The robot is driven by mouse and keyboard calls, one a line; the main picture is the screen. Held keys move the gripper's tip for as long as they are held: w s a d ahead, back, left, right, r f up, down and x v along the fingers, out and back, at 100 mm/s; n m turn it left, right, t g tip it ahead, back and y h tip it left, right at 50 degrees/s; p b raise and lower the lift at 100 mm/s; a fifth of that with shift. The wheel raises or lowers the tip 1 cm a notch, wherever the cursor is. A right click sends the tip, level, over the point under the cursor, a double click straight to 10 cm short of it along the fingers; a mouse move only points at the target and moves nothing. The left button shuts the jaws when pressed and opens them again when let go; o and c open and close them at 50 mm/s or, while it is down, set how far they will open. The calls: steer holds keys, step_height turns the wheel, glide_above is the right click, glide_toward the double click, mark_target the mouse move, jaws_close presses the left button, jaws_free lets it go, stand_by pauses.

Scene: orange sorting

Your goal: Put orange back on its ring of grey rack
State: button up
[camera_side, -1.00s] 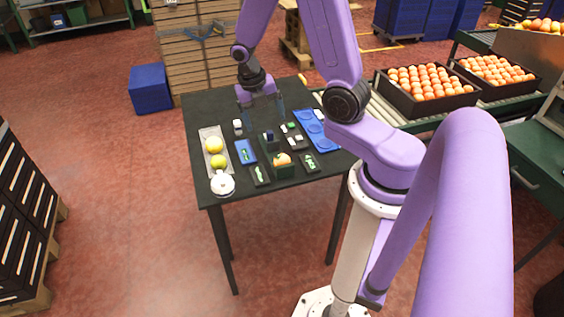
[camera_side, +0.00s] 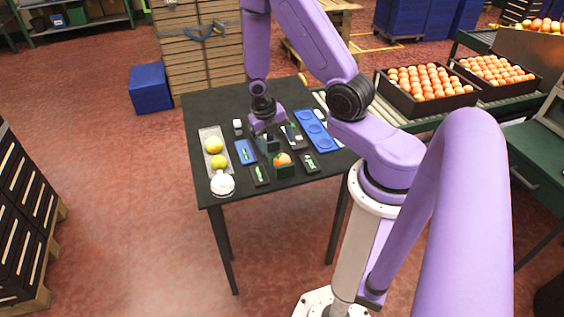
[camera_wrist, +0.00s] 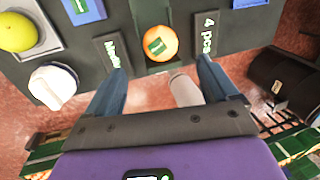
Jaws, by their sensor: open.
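The orange (camera_side: 283,159) sits in a small dark green box (camera_side: 285,172) near the front middle of the table. In the wrist view the orange (camera_wrist: 157,36) has a green label facing up and lies just beyond my fingertips. My gripper (camera_wrist: 160,66) is open with nothing between its fingers. In the side view my gripper (camera_side: 270,138) is over the table, behind the orange and apart from it. The grey rack (camera_side: 205,132) is at the left and holds a yellow fruit (camera_side: 213,145) and a yellow-green fruit (camera_side: 219,162). Its rings cannot be made out clearly.
A white round item (camera_side: 222,184) stands at the rack's front end. A blue card (camera_side: 245,152) and dark label plates (camera_side: 260,176) flank the orange's box. A blue tray with round hollows (camera_side: 317,127) lies at the right.

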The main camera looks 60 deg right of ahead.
mark_target(280, 157)
steer(key=shift+x, duration=1.45)
steer(key=shift+f, duration=0.1)
steer(key=shift+x, duration=2.5)
steer(key=shift+d, duration=0.1)
steer(key=shift+c, duration=0.3)
steer(key=c, duration=1.2)
